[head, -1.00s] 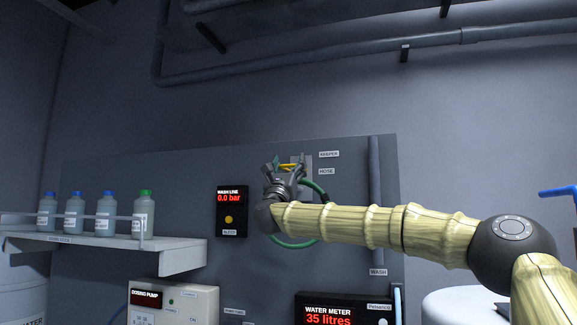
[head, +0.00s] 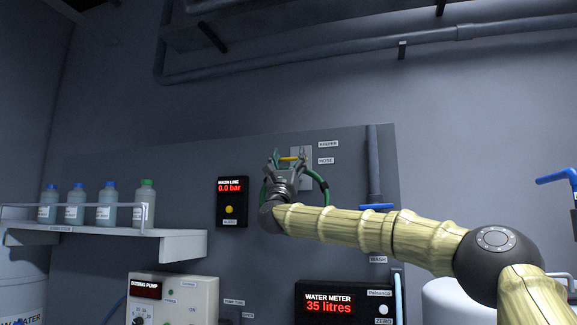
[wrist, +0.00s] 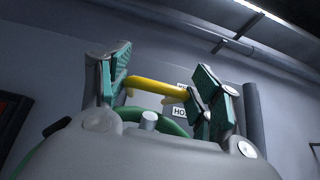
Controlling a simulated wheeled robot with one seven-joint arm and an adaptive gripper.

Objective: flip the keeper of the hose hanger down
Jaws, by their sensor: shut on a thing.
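The keeper is a yellow bar (wrist: 150,85) that runs between my two fingers in the wrist view, and it shows small and roughly level in the head view (head: 289,158). My gripper (head: 289,157) is shut on it, pointing up at the hose hanger. The hanger's pale plate (head: 306,160) is on the grey panel, partly hidden by my fingers. The green hose (head: 322,190) hangs there. Part of it shows below the yellow bar in the wrist view (wrist: 165,117). Whether the keeper is fully up or partly turned, I cannot tell.
The KEEPER label (head: 328,144) and HOSE label (head: 326,161) are right of the hanger. A vertical pipe (head: 374,165) with a blue handle (head: 377,207) stands further right. A shelf (head: 130,232) holds several bottles.

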